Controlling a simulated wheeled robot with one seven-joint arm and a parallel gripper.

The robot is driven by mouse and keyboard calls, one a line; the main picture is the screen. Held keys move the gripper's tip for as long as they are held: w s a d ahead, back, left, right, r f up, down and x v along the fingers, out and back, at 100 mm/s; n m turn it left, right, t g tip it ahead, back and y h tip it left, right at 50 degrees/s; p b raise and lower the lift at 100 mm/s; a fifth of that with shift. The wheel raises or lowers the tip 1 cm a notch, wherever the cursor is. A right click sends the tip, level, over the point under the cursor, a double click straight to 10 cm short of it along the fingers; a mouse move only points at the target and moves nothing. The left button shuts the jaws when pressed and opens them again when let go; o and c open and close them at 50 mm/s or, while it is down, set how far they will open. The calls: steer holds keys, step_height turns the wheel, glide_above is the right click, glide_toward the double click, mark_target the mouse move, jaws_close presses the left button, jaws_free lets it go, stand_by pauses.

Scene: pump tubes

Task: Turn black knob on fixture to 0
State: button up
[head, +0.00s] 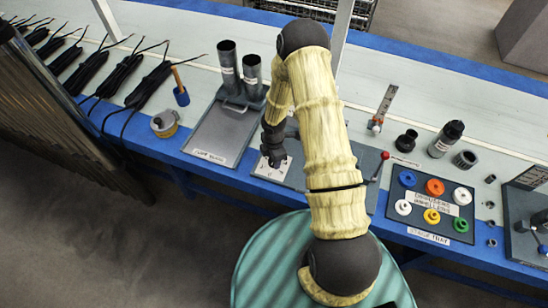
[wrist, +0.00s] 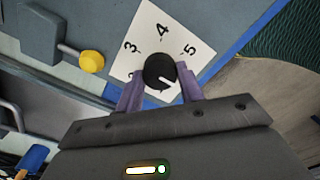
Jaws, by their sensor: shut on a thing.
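The black knob (wrist: 158,70) sits on a white dial plate (wrist: 150,32) in the wrist view. The numbers 3, 4 and 5 show on the plate; the rest of the dial is hidden by my gripper. A short white mark on the knob points toward the lower right of the picture, on the side away from the 3. My gripper (wrist: 160,80) is shut on the knob, with one purple finger at each side. In the head view my gripper (head: 272,153) is over the white plate (head: 272,172) on the fixture (head: 368,156), and the knob is hidden there.
A yellow knob (wrist: 91,61) on a stem is left of the dial in the wrist view. In the head view, a red-ball lever (head: 384,155) stands on the fixture's right. A tray of coloured handwheels (head: 407,223) is further right, and two grey tubes (head: 228,68) stand left.

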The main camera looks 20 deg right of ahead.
steer(key=shift+s+d, duration=0.15)
steer(key=o, duration=1)
steer(key=shift+r, duration=0.1)
step_height(320, 180, up, 17)
steer(key=shift+r+p, duration=0.1)
steer(key=shift+p, duration=0.8)
